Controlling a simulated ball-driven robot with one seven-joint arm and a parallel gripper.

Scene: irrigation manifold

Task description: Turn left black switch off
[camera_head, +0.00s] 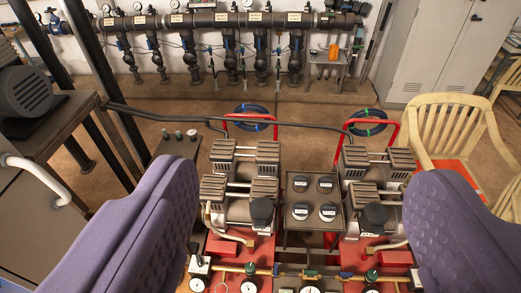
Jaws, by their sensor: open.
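Two compressor units stand between the fingers of my gripper (305,178). The left unit carries a black knob-like part (262,211), and the right unit carries a similar black part (375,217). They look like the black switches, but their on or off position is too small to tell. My gripper's two purple padded fingers are wide apart, one on each side of the units, with nothing between the pads touching them. The left black part lies a little left of the middle of the gap.
A dark panel with several round dials (314,205) sits between the units. Red handles (383,132) rise behind them. Gauges and brass fittings (249,286) line the front. A yellowish chair (455,125) is at right, a workbench (50,125) at left, a pipe manifold (232,20) behind.

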